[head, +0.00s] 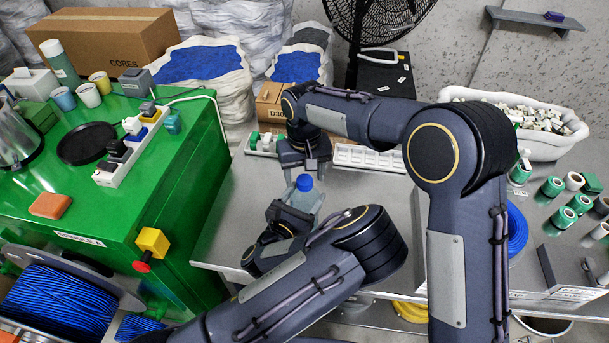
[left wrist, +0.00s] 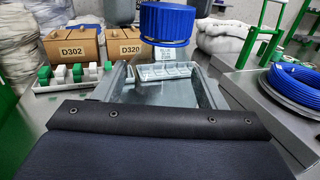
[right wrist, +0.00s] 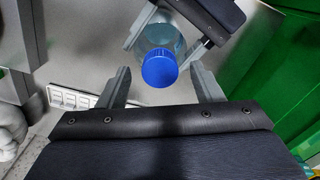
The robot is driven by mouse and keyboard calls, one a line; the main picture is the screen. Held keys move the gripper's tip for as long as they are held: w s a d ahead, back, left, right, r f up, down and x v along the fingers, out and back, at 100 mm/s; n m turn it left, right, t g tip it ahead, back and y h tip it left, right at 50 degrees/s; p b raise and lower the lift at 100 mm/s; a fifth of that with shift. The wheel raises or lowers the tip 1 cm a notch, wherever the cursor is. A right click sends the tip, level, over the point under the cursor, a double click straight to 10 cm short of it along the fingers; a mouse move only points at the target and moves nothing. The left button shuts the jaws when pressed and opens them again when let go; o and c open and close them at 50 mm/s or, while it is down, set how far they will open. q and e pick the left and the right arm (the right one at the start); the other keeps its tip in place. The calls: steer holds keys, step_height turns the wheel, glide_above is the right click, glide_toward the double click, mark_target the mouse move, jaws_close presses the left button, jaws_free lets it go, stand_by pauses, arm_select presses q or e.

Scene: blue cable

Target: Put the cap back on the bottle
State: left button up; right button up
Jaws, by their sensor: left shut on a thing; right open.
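A clear, bluish bottle (head: 305,200) stands upright with a blue cap (head: 304,182) at its top. My left gripper (head: 292,214) is shut around the bottle's body; the left wrist view shows the ribbed blue cap (left wrist: 165,24) above its fingers. My right gripper (head: 304,163) points down, open, just above the cap. In the right wrist view the cap (right wrist: 160,68) lies between the spread fingertips, with clear gaps on both sides. The bottle (right wrist: 162,38) is partly hidden by the left gripper there. I cannot tell how tightly the cap sits on the neck.
A white compartment tray (head: 366,158) and a rack of green and white items (head: 262,143) lie behind the bottle. The green bench (head: 180,190) stands left. A blue cable coil (head: 516,230) and several green rolls (head: 552,187) lie right. The grey table (head: 232,215) is bare left of the bottle.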

step_height(320, 180, up, 11)
steer(key=shift+r, duration=0.15)
stand_by(0.6)
steer(key=s+d+r+m+t+y, duration=0.1)
steer(key=s+d+r+y, duration=0.2)
steer(key=d, duration=0.6)
steer(key=s+d+r+m+t, duration=0.1)
steer(key=s+d+r, duration=0.1)
steer(key=s+d, duration=0.55)
steer(key=s+d+f+m+t, duration=0.1)
steer(key=s+d+f, duration=0.3)
steer(key=s, duration=0.4)
steer(key=s+d+f+m+t, duration=0.2)
steer(key=s+d+f, duration=0.1)
steer(key=s, duration=0.6)
steer(key=shift+d+f+t+y, duration=0.3)
steer(key=shift+d+f+y, duration=0.1)
steer(key=shift+d, duration=0.4)
